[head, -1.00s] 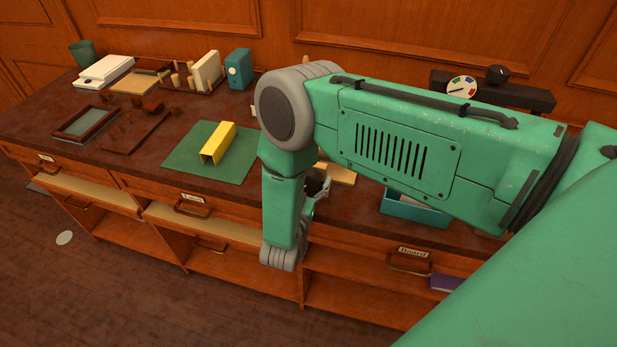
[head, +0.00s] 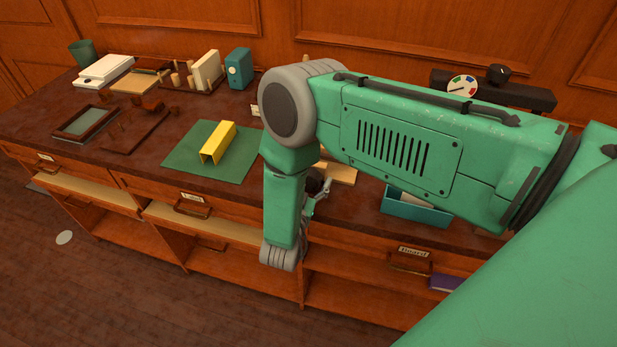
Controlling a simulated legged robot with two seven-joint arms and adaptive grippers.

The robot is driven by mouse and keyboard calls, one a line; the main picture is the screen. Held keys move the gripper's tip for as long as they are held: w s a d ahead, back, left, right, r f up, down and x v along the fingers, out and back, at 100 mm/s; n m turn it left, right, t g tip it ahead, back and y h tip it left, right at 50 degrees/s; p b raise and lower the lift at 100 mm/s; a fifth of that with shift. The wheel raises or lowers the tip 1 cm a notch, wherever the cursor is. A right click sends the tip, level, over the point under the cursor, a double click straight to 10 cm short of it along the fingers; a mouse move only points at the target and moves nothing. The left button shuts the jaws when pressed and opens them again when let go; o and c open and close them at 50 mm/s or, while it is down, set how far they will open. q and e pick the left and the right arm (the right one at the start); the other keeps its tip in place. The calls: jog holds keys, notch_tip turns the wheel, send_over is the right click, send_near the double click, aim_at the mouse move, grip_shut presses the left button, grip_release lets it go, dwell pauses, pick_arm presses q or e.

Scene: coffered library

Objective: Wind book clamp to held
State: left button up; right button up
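A dark bar (head: 530,98), which may be the book clamp, lies at the back right of the counter. A round white dial (head: 462,86) with coloured sectors and a dark knob (head: 498,75) sit on it. The dial's reading is too small to tell. My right arm crosses in front of the bar's lower left part. My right gripper (head: 319,188) is mostly hidden behind my arm, above the counter's front middle, well left of the knob. Its fingers cannot be made out clearly. My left gripper is out of view.
A teal tray (head: 415,210) stands under my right arm, and a pale wooden block (head: 340,173) lies near the gripper. A yellow channel piece (head: 217,143) rests on a green mat (head: 185,160). Labelled drawers and open shelves line the counter's front.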

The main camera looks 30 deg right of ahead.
jog(key=v, duration=1.2)
jog(key=shift+w, duration=0.15)
